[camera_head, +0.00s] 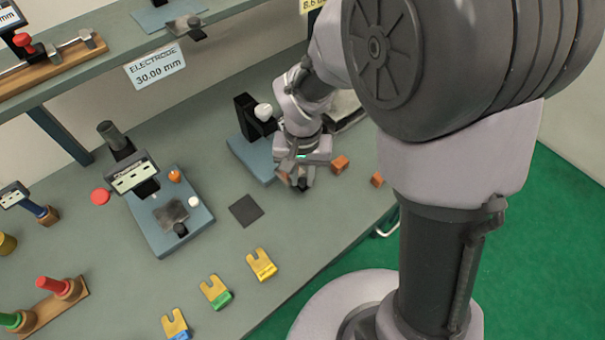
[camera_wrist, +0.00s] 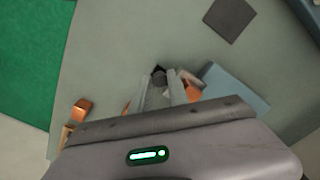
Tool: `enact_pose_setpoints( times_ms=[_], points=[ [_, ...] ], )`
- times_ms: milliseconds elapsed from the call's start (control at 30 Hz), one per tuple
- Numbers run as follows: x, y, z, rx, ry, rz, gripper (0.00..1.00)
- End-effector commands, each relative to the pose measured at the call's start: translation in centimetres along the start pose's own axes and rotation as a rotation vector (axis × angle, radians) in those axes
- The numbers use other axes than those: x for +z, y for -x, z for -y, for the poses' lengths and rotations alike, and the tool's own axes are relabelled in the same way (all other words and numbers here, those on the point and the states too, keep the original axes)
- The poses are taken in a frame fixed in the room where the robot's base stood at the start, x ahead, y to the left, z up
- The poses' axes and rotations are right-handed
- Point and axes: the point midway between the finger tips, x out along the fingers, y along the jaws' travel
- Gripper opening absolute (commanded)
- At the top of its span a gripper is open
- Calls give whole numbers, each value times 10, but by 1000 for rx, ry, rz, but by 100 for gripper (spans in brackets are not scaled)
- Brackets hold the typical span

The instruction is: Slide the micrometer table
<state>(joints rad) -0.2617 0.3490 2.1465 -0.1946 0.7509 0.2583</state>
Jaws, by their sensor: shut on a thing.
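My gripper (camera_head: 302,183) is low over the bench, at the right end of a blue base (camera_head: 245,155). The base carries a black upright (camera_head: 247,117) and a white knob (camera_head: 263,111). In the wrist view my gripper (camera_wrist: 162,88) is closed around a small dark grey part (camera_wrist: 158,76), mostly hidden between the fingers. The blue base (camera_wrist: 240,88) lies just right of the fingers there. Another blue-grey base (camera_head: 165,230) with a tilted display (camera_head: 132,177) stands to the left. I cannot tell which of these is the micrometer table.
Orange blocks (camera_head: 340,164) lie right of my gripper. A dark square pad (camera_head: 246,209) lies flat to its left. Several yellow forked pieces (camera_head: 261,264) lie near the bench's front edge. A shelf (camera_head: 95,65) with a sign (camera_head: 156,66) overhangs the back.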

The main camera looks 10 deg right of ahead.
Motion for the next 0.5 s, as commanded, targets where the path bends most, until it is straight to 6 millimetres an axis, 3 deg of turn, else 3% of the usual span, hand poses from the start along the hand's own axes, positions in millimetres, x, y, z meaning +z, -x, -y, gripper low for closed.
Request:
enact_pose_setpoints(
  times_ms=[267,500],
  points=[
    [-2,1,2,0,0,-1,0],
    [-26,2,26,0,1,0,0]
  ],
)
